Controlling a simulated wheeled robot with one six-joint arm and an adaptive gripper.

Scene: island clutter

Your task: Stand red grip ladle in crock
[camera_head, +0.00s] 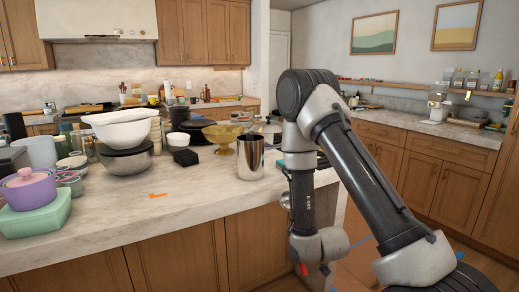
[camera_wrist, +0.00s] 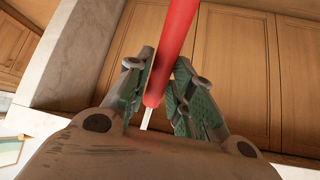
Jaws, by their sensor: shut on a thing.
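The ladle has a red grip (camera_wrist: 172,45), which passes between the fingers of my gripper (camera_wrist: 163,70) in the wrist view. The fingers are shut on it, and a thin pale shaft shows below the red. In the head view a bit of red grip (camera_head: 302,270) shows low by my wrist, in front of the island's side. A small silvery round part, perhaps the ladle's bowl (camera_head: 285,201), shows left of my forearm; the shaft between is hidden. The crock appears to be the shiny metal cylinder (camera_head: 251,160), upright near the island's right end, left of my arm and apart from the ladle.
A gold footed bowl (camera_head: 223,137) stands just left of the cylinder. White bowls (camera_head: 122,130), a purple pot (camera_head: 28,190) and a green box (camera_head: 38,215) crowd the left. Wooden cabinet doors (camera_wrist: 230,65) fill the wrist view.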

